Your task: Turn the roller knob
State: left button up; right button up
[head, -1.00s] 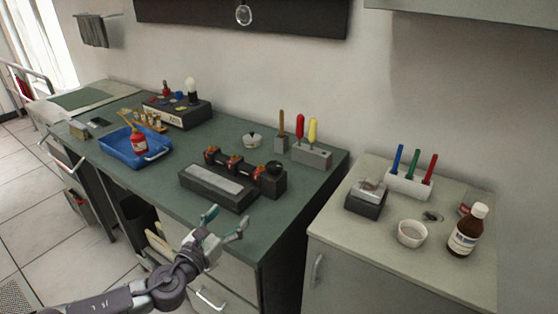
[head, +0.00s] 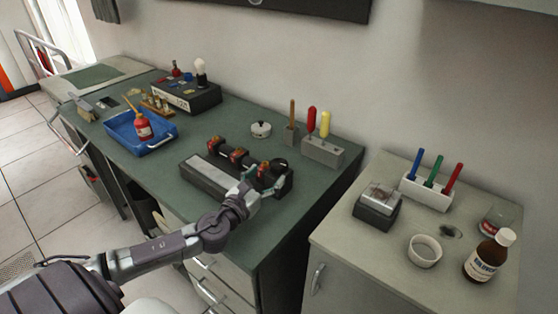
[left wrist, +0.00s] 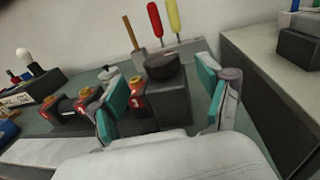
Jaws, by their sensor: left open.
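The roller device stands on the green workbench, with a dark roller (head: 235,156) carrying red-and-orange parts between dark blocks. The black roller knob (head: 278,165) is on top of the block at its right end. The knob also shows in the left wrist view (left wrist: 162,66), between and beyond my fingers. My left gripper (head: 268,182) is at the near side of that block. In the left wrist view its teal-padded fingers (left wrist: 163,105) are spread apart, with the block and knob between them in the picture. Whether they touch the block is unclear. My right gripper is not in view.
A grey flat-topped block (head: 208,178) lies in front of the roller. Screwdrivers stand in a grey holder (head: 322,152) behind it, near a small white lidded pot (head: 261,129). A blue tray (head: 161,143) with a red bottle is at left. A cabinet (head: 345,235) stands right.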

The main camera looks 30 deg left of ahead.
aim_at(274, 169)
pick_arm(q)
jog(key=w, duration=0.5)
jog(key=shift+w+a+p, duration=0.15)
jog(key=shift+w+p, duration=0.2)
jog(key=shift+p, duration=0.05)
jog(key=shift+w, duration=0.45)
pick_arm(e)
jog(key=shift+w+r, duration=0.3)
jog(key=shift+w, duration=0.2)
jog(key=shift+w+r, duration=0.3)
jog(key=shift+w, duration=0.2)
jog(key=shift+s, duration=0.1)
